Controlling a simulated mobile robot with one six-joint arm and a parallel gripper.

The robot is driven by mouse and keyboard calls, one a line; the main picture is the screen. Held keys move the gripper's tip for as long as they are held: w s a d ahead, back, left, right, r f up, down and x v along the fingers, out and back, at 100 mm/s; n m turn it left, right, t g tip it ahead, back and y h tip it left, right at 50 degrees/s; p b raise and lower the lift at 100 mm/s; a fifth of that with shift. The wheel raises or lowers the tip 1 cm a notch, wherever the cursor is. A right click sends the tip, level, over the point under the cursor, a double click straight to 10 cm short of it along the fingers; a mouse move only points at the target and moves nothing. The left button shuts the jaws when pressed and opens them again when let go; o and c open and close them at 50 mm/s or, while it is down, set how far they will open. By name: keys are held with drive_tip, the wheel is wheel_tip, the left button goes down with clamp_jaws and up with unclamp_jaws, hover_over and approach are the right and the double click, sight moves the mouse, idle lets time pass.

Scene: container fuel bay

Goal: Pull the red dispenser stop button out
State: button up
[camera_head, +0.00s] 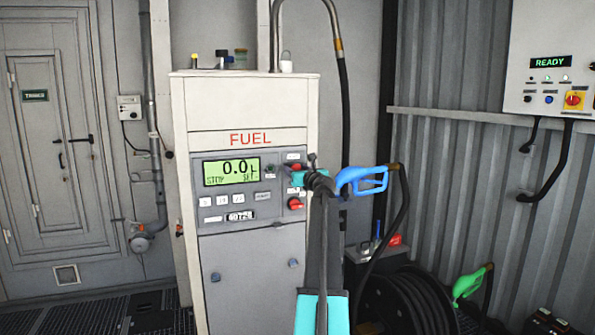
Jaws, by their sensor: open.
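The fuel dispenser (245,140) is a white cabinet with a grey control panel. Its green display (231,171) reads 0.0 with small text below. A small red button (295,167) shows at the panel's upper right, partly covered by my gripper (299,178). Lower on the same side is a second red control (295,203), a knob, in clear view. I cannot read the labels to tell which is the stop button. My gripper, dark with teal parts, is open right in front of the panel, by the upper red button. I cannot tell whether it touches the button.
A blue nozzle (362,180) hangs to the right of the dispenser, close to my gripper. A black hose (344,110) runs down beside it. A hose reel (405,300) and a green nozzle (470,283) are at lower right. A wall control box (552,60) reads READY.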

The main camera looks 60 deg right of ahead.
drive_tip(key=shift+c, duration=0.3)
drive_tip(key=c, duration=0.9)
drive_tip(key=shift+s+a, duration=0.25)
drive_tip(key=shift+s, duration=0.1)
drive_tip(key=o, duration=1)
drive_tip(key=shift+c, duration=0.2)
drive_tip(key=p+v, duration=0.2)
drive_tip(key=v, duration=0.5)
drive_tip(key=shift+p, duration=0.3)
